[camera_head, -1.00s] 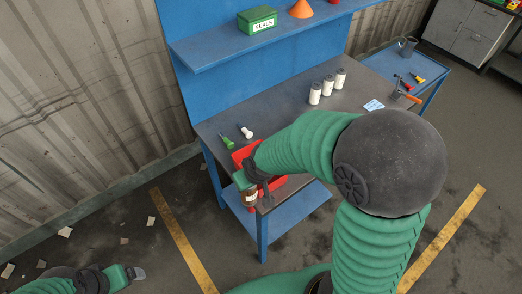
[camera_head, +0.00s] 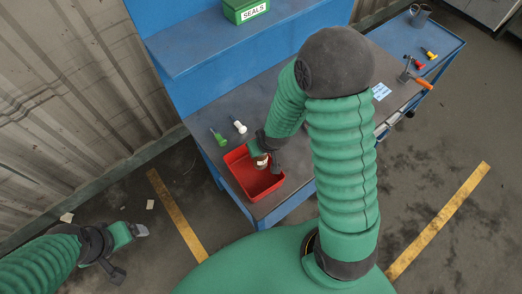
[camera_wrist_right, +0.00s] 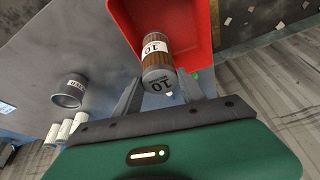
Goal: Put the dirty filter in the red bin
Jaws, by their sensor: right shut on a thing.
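The dirty filter (camera_wrist_right: 155,50) is a brown-stained cylinder with a white label and a grey end. My right gripper (camera_wrist_right: 160,79) is shut on it, one finger on each side. In the head view the filter (camera_head: 262,162) is partly hidden by my right gripper (camera_head: 267,158), which is over the red bin. The red bin (camera_head: 241,177) is an open box on the workbench near its front left corner; it also shows behind the filter in the wrist view (camera_wrist_right: 203,22). My left gripper (camera_head: 138,230) is low at the left, away from the bench, its jaw gap unclear.
White filters (camera_wrist_right: 65,130) and a dark housing (camera_wrist_right: 70,90) stand on the bench. A blue shelf (camera_head: 215,50) with a green seals box (camera_head: 245,8) is above. My right arm hides part of the bench.

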